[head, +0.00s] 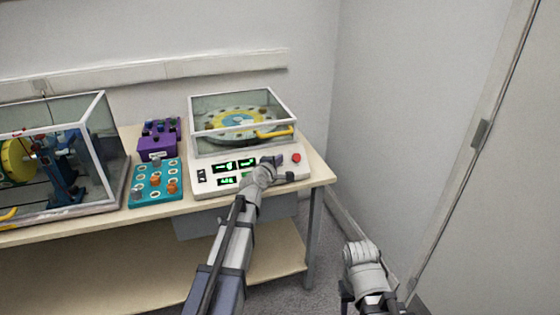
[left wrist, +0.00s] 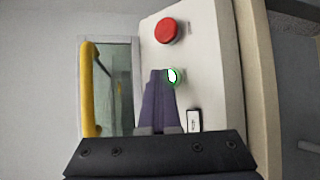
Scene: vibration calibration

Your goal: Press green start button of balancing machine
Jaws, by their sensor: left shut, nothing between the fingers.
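The balancing machine (head: 207,184) stands on the right end of the table, with a glass box over a yellow and blue disc and a white control panel in front. My left gripper (head: 278,160) is over the right part of the panel, beside the red button (head: 296,158). In the left wrist view the shut fingers (left wrist: 160,75) point at the green-ringed start button (left wrist: 173,77), close beside its edge; whether they touch cannot be told. The red button also shows there (left wrist: 167,30). In the head view my gripper hides the green button. My right gripper (head: 360,300) is low at the bottom right, partly cut off.
A teal tray with sockets (head: 140,190) and purple blocks (head: 157,145) are left of the machine. A glass-walled rig (head: 100,120) stands further left. A yellow handle (left wrist: 88,90) is on the machine's cover. The wall and door are at the right.

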